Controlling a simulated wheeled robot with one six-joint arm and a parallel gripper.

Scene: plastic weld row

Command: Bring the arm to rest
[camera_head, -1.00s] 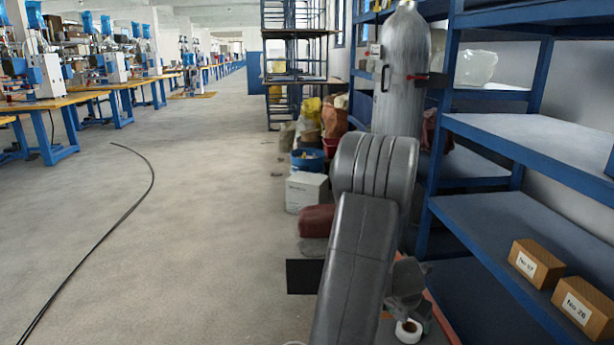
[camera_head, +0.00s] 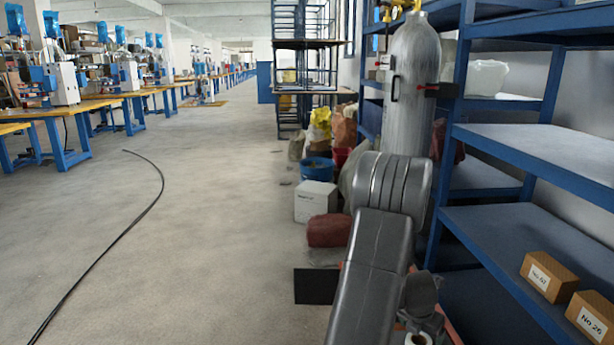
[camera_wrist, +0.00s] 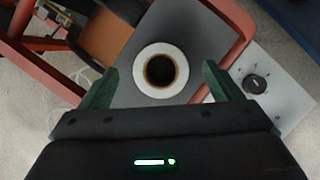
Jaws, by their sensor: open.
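My arm (camera_head: 370,275) is raised in the lower middle of the head view, in front of a grey gas cylinder. My gripper (camera_wrist: 160,70) shows in the wrist view with its two green fingers spread wide. It is open and holds nothing. A white round thing with a dark centre (camera_wrist: 180,57) lies on a dark grey surface (camera_wrist: 208,35) between and beyond the fingertips. I cannot tell whether it is a roll or a cup. In the head view the fingers are hidden at the lower edge.
Blue shelving (camera_head: 520,230) with small labelled boxes (camera_head: 548,277) stands close on the right. The gas cylinder (camera_head: 412,85) stands behind my arm. A white box (camera_head: 315,201) and a red sack (camera_head: 329,231) are left of it. A black cable (camera_head: 120,235) crosses the open floor.

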